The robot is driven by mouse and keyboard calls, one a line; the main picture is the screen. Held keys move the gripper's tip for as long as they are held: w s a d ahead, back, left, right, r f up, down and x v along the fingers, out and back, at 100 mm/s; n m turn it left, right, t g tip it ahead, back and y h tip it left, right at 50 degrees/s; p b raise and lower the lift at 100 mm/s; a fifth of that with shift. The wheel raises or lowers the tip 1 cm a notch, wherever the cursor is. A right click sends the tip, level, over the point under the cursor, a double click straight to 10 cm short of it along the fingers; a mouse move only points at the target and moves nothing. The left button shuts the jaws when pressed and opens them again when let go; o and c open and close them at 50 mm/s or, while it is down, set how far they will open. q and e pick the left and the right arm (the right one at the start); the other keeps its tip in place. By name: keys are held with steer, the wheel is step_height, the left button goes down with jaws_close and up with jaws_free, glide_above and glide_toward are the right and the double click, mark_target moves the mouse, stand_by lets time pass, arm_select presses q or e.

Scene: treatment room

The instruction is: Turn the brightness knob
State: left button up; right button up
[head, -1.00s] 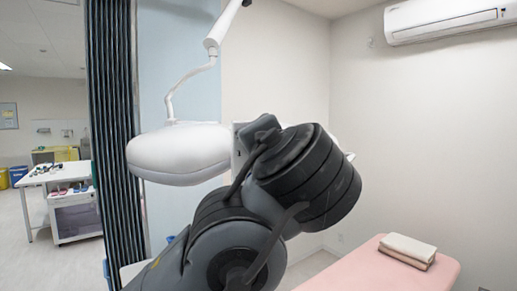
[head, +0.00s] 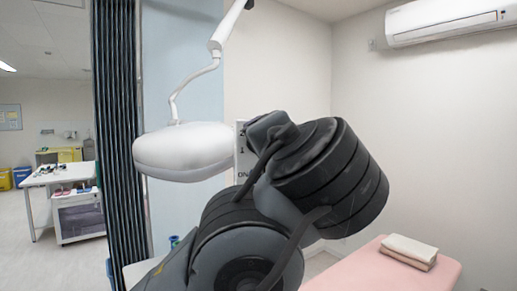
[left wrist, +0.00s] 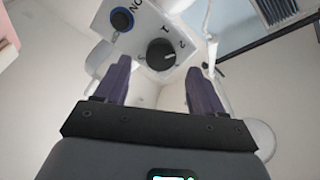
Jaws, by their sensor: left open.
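The brightness knob (left wrist: 160,54) is a round black dial on a white control panel (left wrist: 143,18), marked 1 and 2. In the left wrist view my left gripper (left wrist: 160,66) is open, with one dark finger on either side of the knob's lower part in the picture. I cannot tell how far the fingertips are from the knob. In the head view the panel (head: 241,160) shows at the right end of the white lamp head (head: 183,152). My left arm hides the knob and left gripper there. My right gripper is not in view.
A round button with a blue ring (left wrist: 122,19) sits on the panel beside the knob, near the letters ON. The lamp hangs from a white jointed arm (head: 195,72). A pink bed (head: 375,273) with folded towels (head: 408,251) is at lower right. A dark curtain (head: 118,140) hangs left.

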arm_select(q)
steer(key=s, duration=0.3)
steer(key=shift+s+d+b, duration=0.3)
steer(key=shift+s, duration=0.05)
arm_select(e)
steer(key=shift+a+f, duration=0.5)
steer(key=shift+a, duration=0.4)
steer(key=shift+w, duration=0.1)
